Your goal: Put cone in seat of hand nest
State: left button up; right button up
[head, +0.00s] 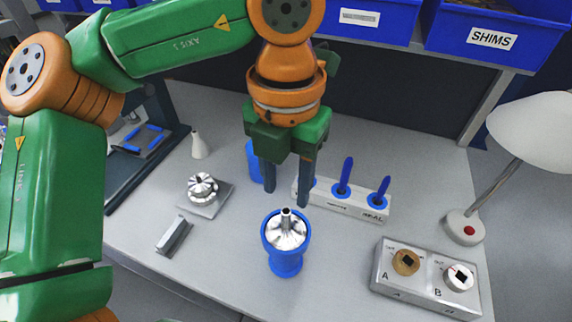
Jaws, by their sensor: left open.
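A shiny silver cone (286,232) with a narrow stem pointing up sits in the round top of a blue cup-shaped stand (285,263), which looks like the hand nest. The stand is upright near the front middle of the bench. Whether the cone is fully down in the seat cannot be told from this angle. My left gripper (287,197) points down just behind and above the cone. Its two fingers are apart, with nothing visible between them, and do not visibly touch the cone. My right gripper is not in view.
A white rack (357,207) with blue-handled tools stands behind right. A grey box (425,278) marked A and B and a lamp (465,228) are at right. A silver part on a plate (210,207), a grey block (174,236) and a small white bottle (198,146) are at left.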

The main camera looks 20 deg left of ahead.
aim_at(286, 211)
pick_arm(q)
jog(key=shift+r, duration=2)
